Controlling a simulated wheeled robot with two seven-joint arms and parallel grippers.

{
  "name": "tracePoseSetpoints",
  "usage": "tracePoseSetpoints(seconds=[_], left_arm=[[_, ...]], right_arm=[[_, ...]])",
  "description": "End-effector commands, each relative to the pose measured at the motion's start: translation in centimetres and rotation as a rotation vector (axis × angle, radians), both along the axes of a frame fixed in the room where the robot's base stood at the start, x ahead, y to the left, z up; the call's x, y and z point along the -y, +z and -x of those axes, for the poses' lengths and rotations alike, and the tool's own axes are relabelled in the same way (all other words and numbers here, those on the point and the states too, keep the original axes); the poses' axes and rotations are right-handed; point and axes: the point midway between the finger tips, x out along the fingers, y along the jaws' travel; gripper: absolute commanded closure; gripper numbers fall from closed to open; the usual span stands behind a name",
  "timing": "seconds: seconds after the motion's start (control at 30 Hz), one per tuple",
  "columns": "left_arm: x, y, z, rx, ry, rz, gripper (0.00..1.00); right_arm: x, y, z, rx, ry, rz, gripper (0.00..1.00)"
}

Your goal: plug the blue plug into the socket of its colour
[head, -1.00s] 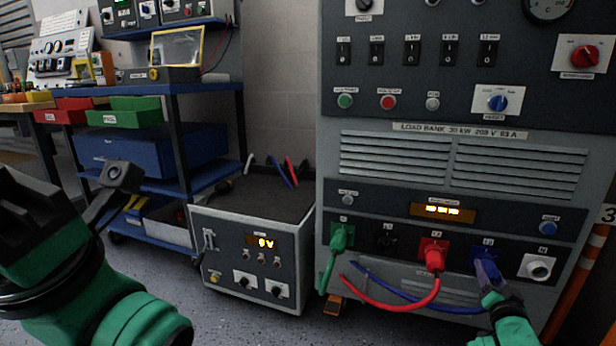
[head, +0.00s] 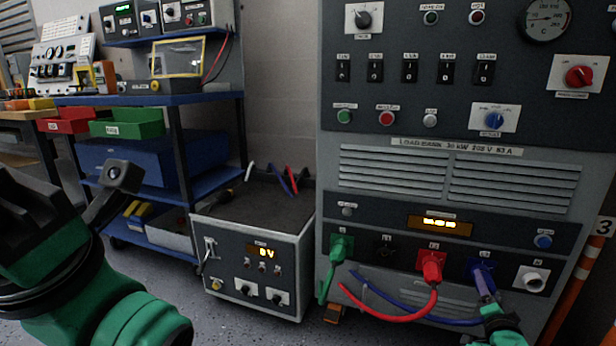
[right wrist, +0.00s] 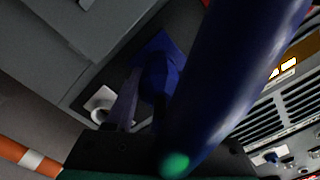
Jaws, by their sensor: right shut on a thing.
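The blue plug (head: 482,275) is at the blue socket on the load bank's lower panel, fourth from the left in the row. It also shows in the right wrist view (right wrist: 158,82), against the blue square socket plate (right wrist: 158,47). I cannot tell how deep it sits. My right gripper (head: 487,296) is shut on the blue plug from below and in front. A thick blue cable (right wrist: 235,70) fills much of the right wrist view and hides part of the plug. My left gripper (head: 35,215) is at the left edge, away from the panel, its fingers unclear.
A green plug (head: 340,247) and red plug (head: 432,265) sit in their sockets. A black socket (head: 386,247) and white socket (head: 532,279) are empty. A red cable (head: 390,314) hangs in front. A grey unit (head: 255,270) and blue cart (head: 178,150) stand left.

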Motion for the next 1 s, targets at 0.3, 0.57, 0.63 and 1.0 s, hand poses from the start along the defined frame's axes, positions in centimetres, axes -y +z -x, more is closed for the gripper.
tracePoseSetpoints(seconds=[0.3, 0.57, 0.63, 1.0], left_arm=[[0.0, 2.3, 0.0, 0.000, 0.000, 0.000, 1.00], [0.0, 2.8, 0.0, 0.000, 0.000, 0.000, 1.00], [0.0, 2.6, 0.0, 0.000, 0.000, 0.000, 1.00], [0.0, 2.6, 0.0, 0.000, 0.000, 0.000, 1.00]], right_arm=[[-0.1, 0.3, 0.0, 0.072, 0.001, -0.210, 1.00], [-0.1, 0.1, 0.0, 0.098, 0.001, -0.283, 1.00], [-0.1, 0.0, 0.0, 0.099, 0.000, -0.283, 1.00], [0.0, 0.0, 0.0, 0.098, 0.000, -0.280, 0.11]])
